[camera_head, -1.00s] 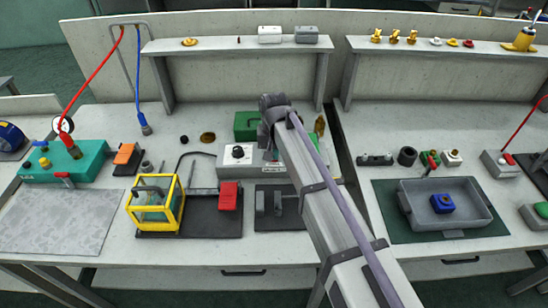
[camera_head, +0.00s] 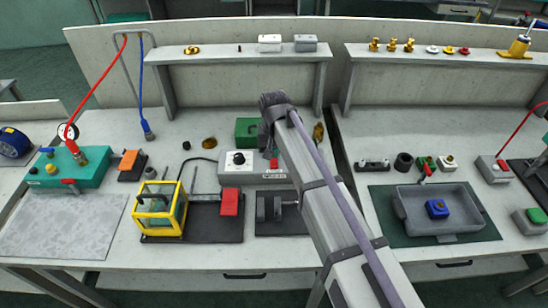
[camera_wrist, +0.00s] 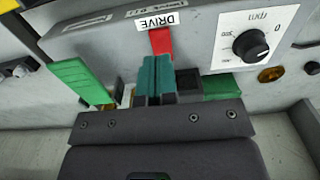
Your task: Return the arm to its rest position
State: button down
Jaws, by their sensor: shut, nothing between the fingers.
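My gripper (camera_wrist: 156,80) shows in the wrist view with its two teal fingers together and nothing between them. Beyond the fingertips is a red switch (camera_wrist: 160,41) under a "DRIVE" label on the grey control box (camera_wrist: 225,50), which has a black rpm knob. I cannot tell whether the fingers touch the switch. In the head view my arm reaches from the bottom right up to the middle of the bench, and its end hides the fingers. The control box (camera_head: 222,176) stands just left of the arm there.
A green box (camera_head: 246,128) sits behind the control box. A yellow-framed guard (camera_head: 157,225) and a teal pump unit (camera_head: 90,172) stand to the left. A grey tray (camera_head: 410,215) with a blue block (camera_head: 437,208) is on the right. A shelf (camera_head: 235,54) runs behind.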

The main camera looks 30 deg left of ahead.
notch_tip(320, 180, up, 3)
jog(key=shift+f+p, duration=0.1)
jog(key=shift+p, duration=0.9)
jog(key=shift+f, duration=0.15)
jog(key=s+d+m, duration=0.2)
jog(key=s+d, duration=0.1)
jog(key=d, duration=1.3)
jog(key=s+d+m, duration=0.2)
jog(key=s+d, duration=0.1)
jog(key=d, duration=1.3)
jog(key=s+d+m, duration=0.1)
jog(key=s+d, duration=0.2)
jog(key=d, duration=1.2)
jog(key=shift+d+m, duration=0.4)
jog(key=shift+a, duration=0.1)
